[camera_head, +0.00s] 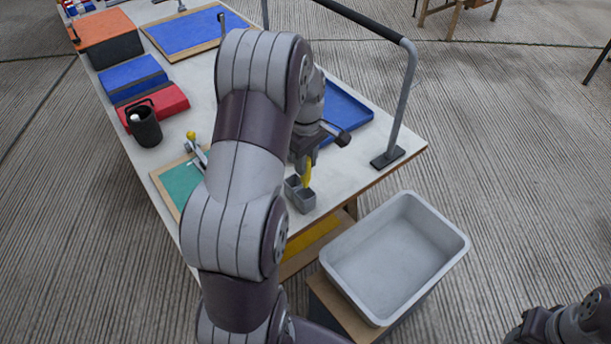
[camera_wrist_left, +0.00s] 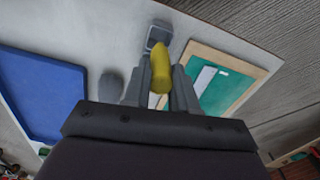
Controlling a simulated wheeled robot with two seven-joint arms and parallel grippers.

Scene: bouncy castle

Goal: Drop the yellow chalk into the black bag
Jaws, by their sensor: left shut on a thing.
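The yellow chalk (camera_head: 307,172) is upright in my left gripper (camera_head: 306,160), just above small grey open boxes (camera_head: 301,197) near the table's front edge. In the left wrist view the chalk (camera_wrist_left: 160,66) sits between the two grey fingers of the left gripper (camera_wrist_left: 161,82), which are shut on it, with a grey box (camera_wrist_left: 158,34) beyond it. A black container with a handle (camera_head: 146,127), which looks like the black bag, stands at the table's left side, away from the gripper. Something white shows in its top.
A green board (camera_head: 179,184) with grey and yellow items lies left of my left arm. A blue tray (camera_head: 346,108) lies behind the gripper, beside a metal rail (camera_head: 401,95). Red (camera_head: 165,103) and blue (camera_head: 132,80) boxes stand behind the black container. A grey bin (camera_head: 395,255) stands off the table.

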